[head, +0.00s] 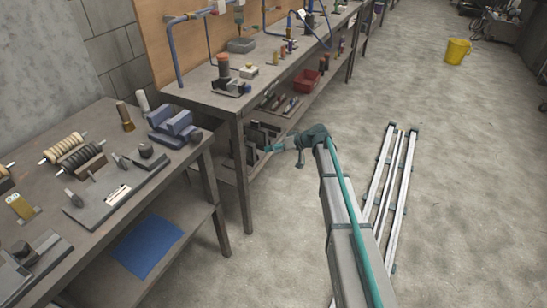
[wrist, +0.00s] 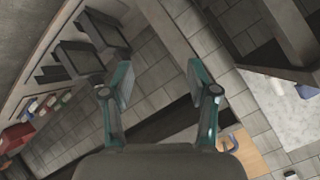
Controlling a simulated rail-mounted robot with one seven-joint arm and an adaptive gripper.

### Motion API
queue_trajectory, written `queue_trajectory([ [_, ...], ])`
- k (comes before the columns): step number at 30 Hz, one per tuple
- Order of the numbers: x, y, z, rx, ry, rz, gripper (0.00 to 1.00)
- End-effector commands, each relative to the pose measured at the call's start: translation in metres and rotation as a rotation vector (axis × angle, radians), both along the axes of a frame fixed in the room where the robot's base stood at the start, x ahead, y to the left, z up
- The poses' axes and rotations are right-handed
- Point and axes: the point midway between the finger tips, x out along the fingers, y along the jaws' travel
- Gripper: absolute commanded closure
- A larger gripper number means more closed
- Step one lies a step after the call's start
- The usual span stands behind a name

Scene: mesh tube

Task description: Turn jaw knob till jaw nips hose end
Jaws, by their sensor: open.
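My gripper (head: 272,148) is beside the legs of the long bench, below its top. In the wrist view its two teal fingers (wrist: 160,84) are apart with nothing between them. I cannot tell which part is the jaw or the hose end. My gripper is apart from all of these.
The near table (head: 100,126) has a lower shelf with a blue sheet (head: 148,246). The long bench (head: 203,92) holds fittings, blue pipes and a red bin (head: 306,79). White rails (head: 398,180) lie on the floor at right.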

Motion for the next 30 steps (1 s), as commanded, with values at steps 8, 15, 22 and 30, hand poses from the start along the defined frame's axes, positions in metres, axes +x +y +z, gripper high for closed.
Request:
queue_trajectory([
  [8,-0.026,0.003,-0.021,-0.047,0.053,0.011,0.41],
  [15,-0.032,0.004,-0.028,-0.053,0.063,0.016,0.41],
  [22,-0.032,0.004,-0.028,-0.053,0.062,0.017,0.41],
  [30,-0.016,-0.042,-0.015,-0.049,0.051,-0.041,0.41],
])
